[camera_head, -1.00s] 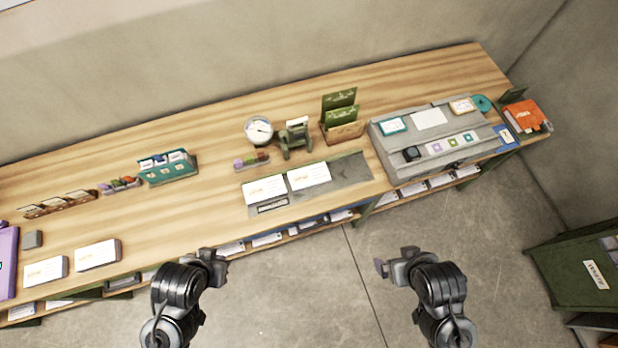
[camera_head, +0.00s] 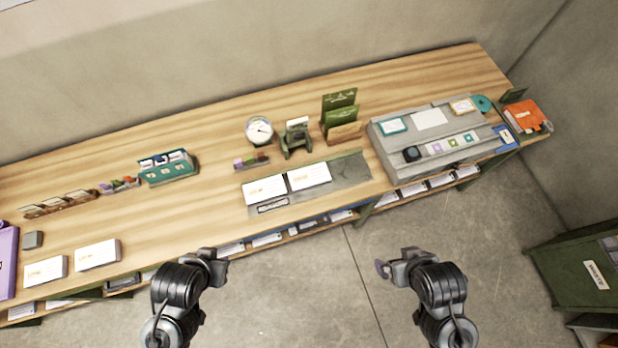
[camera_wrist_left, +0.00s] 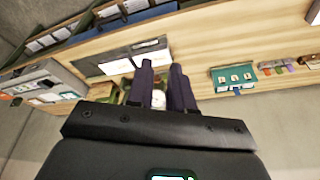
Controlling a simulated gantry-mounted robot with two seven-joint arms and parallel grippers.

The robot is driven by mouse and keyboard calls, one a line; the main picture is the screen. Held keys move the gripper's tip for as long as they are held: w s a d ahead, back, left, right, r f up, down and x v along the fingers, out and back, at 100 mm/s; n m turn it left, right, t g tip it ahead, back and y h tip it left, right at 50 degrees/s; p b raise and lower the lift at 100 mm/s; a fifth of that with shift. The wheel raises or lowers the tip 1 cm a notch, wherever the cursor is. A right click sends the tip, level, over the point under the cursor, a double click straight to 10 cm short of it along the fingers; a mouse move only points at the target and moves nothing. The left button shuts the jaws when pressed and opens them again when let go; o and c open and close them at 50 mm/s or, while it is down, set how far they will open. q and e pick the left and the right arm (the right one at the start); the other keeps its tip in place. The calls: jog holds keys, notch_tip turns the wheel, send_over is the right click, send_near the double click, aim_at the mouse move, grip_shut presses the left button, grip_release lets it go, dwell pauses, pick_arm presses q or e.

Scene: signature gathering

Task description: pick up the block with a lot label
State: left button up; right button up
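Two blocks with white, orange-printed tops, a left one (camera_head: 46,270) and a right one (camera_head: 97,254), lie near the bench's front edge at left. Two similar blocks, a left one (camera_head: 264,190) and a right one (camera_head: 309,176), lie side by side on the grey mat (camera_head: 349,172). The print is too small to tell which bears a lot label. My left gripper (camera_head: 219,267) is apart from all blocks, in front of the bench; in the left wrist view its fingers (camera_wrist_left: 162,90) are apart and empty. My right gripper (camera_head: 388,267) is over the floor, away from the bench; its opening is unclear.
The wooden bench (camera_head: 190,218) has a shelf of labelled boxes below its front edge. A dial (camera_head: 259,131), small stand (camera_head: 297,139), green card holder (camera_head: 341,118) and grey console (camera_head: 430,137) stand behind and right. A green cabinet (camera_head: 570,275) is at far right.

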pick_arm(q)
jog(key=o, duration=1.4)
